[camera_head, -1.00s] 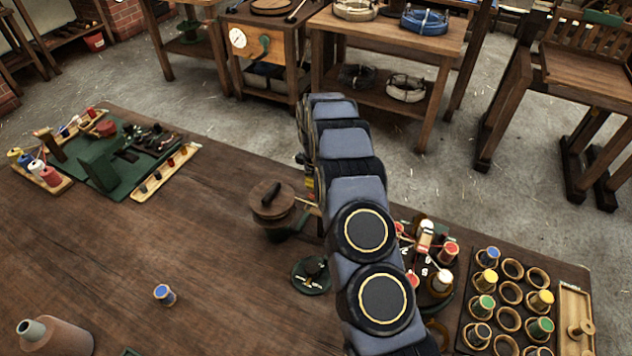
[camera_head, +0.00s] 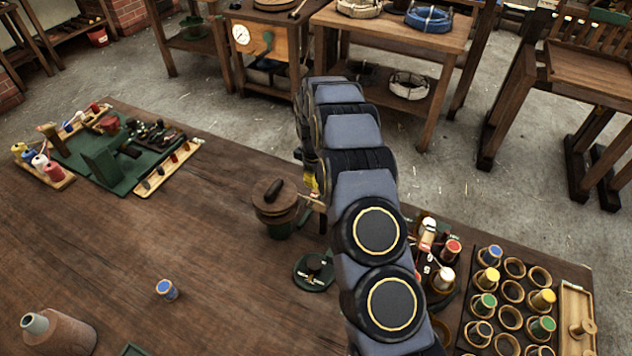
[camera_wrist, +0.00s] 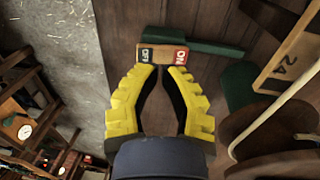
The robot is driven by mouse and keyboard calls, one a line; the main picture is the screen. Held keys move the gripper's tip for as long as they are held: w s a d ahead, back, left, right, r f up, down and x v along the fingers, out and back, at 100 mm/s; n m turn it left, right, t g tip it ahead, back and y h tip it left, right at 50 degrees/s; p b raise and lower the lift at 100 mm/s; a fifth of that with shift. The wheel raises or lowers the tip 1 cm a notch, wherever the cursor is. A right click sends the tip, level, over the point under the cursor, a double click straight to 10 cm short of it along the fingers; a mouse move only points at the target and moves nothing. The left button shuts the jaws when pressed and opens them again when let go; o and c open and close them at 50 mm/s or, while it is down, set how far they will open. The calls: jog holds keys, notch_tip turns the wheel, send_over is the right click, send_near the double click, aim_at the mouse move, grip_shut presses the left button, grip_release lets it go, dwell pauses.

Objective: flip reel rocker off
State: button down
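The rocker (camera_wrist: 163,47) shows in the wrist view, a small tan block with a dark OFF end (camera_wrist: 146,55) on the left and a red ON end (camera_wrist: 180,55) on the right. Which end is pressed down I cannot tell. My gripper (camera_wrist: 161,72) has yellow fingers with dark pads; its tips are nearly together just below the block, between the two labels. Contact is not clear. The wooden reel (camera_head: 277,196) stands left of my arm in the head view, on a green base. In that view my arm mostly hides the rocker and fingertips.
A small round green stand (camera_head: 315,270) is close in front of the reel. A bobbin rack (camera_head: 510,305) and loose spools are at right. A green board (camera_head: 110,170) with spools lies at left. A blue-topped spool (camera_head: 166,290) stands on otherwise open table.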

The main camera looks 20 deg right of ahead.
aim_at(312, 194)
notch_tip(312, 194, up, 12)
jog(key=s+a, duration=0.2)
jog(key=shift+f, duration=0.1)
jog(key=shift+w+d+r+t+h, duration=0.2)
jog(key=shift+w+d+t+h, duration=0.2)
jog(key=shift+w+d, duration=0.05)
dwell(0.4)
jog(key=x, duration=1.4)
